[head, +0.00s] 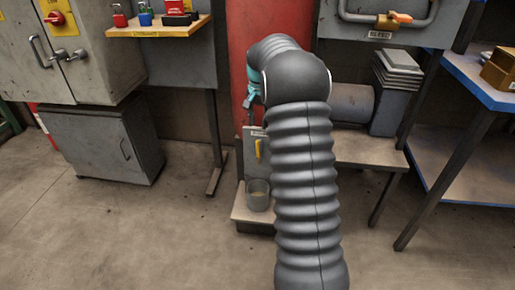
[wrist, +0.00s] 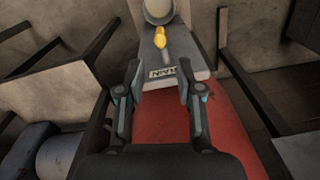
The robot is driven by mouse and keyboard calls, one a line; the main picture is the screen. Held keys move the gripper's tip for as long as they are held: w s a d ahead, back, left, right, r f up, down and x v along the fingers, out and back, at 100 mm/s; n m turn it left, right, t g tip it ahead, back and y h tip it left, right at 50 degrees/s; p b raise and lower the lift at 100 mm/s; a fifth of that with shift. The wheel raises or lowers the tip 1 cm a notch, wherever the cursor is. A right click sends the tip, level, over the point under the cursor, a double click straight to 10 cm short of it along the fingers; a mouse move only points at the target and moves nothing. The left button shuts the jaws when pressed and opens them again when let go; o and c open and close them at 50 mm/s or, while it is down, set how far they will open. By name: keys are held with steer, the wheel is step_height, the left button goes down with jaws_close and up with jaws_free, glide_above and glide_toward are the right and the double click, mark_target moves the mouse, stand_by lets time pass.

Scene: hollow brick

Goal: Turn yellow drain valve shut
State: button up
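The yellow drain valve handle (head: 258,148) sits on a grey upright panel (head: 249,158) in front of the red column; it looks roughly vertical. In the wrist view the yellow handle (wrist: 160,38) lies beyond my fingertips, roughly in line between them. The panel carries a label (wrist: 163,72), partly readable as "DRAIN". A grey bucket (head: 258,195) stands below the handle; the bucket (wrist: 158,10) also shows at the wrist view's top edge. My gripper (wrist: 160,72) is open and empty, its fingers apart. In the head view my arm hides much of it.
The red column (head: 252,40) rises behind the panel. A low bench (head: 365,152) with a grey cylinder (head: 352,103) stands right of my arm. A shelf with padlocks (head: 160,28) and grey cabinets (head: 100,145) are at left. The floor at left front is clear.

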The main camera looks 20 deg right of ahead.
mark_target(258, 144)
step_height(258, 144, down, 14)
steer(key=shift+w+a+r+b, duration=0.1)
steer(key=shift+r+b, duration=0.1)
steer(key=shift+b, duration=0.1)
stand_by(0.3)
jaws_close()
